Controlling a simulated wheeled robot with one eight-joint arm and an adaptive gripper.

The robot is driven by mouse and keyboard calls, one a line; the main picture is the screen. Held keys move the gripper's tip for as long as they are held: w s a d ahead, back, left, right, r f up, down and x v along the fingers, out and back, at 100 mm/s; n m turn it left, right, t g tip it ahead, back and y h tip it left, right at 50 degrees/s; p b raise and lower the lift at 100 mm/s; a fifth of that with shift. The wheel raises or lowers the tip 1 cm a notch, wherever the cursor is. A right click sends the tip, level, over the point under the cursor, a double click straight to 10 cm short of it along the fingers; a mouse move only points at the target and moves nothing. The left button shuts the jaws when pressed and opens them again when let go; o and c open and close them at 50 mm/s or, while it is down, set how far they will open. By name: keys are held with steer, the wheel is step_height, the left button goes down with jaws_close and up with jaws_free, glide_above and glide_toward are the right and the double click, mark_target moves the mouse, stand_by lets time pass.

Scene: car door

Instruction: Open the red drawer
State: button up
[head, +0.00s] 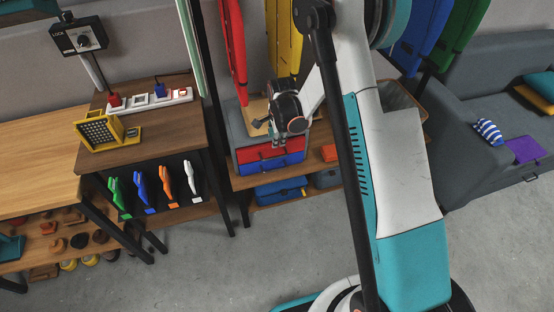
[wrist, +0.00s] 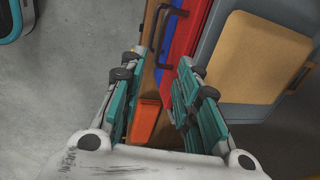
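The red drawer (head: 254,155) is the upper drawer of a small grey cabinet on a wooden shelf, above a blue drawer (head: 283,162). It looks closed. In the wrist view the red drawer (wrist: 192,30) is turned on its side, with a dark bar handle (wrist: 166,45) on its front. My gripper (head: 279,143) is just in front of the cabinet, partly covering the red front. In the wrist view my gripper (wrist: 158,64) is open, its teal fingers wide apart and empty. The handle lies in line with the gap; contact cannot be told.
A tan board (wrist: 262,55) lies on the cabinet's grey top (wrist: 228,88). An orange box (head: 329,152) sits right of the cabinet on the shelf. Blue cases (head: 280,190) lie below. A wooden table (head: 150,132) stands left; open grey floor (head: 200,260) lies in front.

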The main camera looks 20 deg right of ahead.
mark_target(275, 157)
steer(key=w+f+b, duration=0.1)
steer(key=f, duration=0.3)
steer(key=w+f+b, duration=0.1)
steer(key=f+b, duration=0.1)
steer(key=f, duration=0.3)
steer(key=f+b, duration=0.2)
steer(key=f, duration=0.2)
steer(key=shift+w+f, duration=0.2)
steer(key=shift+w, duration=0.2)
steer(key=shift+c, duration=0.4)
jaws_close()
